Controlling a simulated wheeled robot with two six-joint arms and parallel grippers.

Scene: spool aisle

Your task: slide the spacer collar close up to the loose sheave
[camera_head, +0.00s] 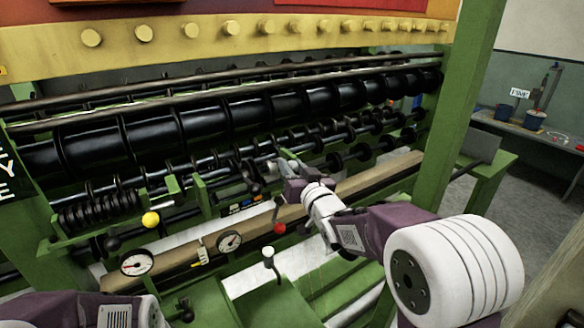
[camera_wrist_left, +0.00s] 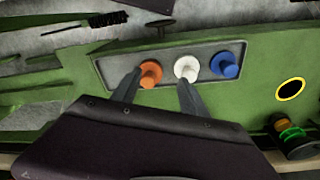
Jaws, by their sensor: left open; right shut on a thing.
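My right gripper (camera_head: 279,167) reaches in from the right to a dark horizontal shaft in the middle of the machine. It is shut on a small part at the shaft, mostly hidden by the fingers. Dark disc-shaped parts (camera_head: 250,178) sit on the shaft just left of the gripper, and more discs (camera_head: 334,161) sit to the right. I cannot tell for sure which of these is the loose sheave or the spacer collar. My left gripper (camera_wrist_left: 159,79) is open in the left wrist view, its fingers above a panel, holding nothing. It is out of sight in the head view.
The panel carries an orange knob (camera_wrist_left: 150,74), a white knob (camera_wrist_left: 187,68) and a blue knob (camera_wrist_left: 225,65). Two dial gauges (camera_head: 136,263), a yellow ball knob (camera_head: 151,219) and a red ball knob (camera_head: 279,228) stand before the shafts. A green post (camera_head: 462,110) rises at the right.

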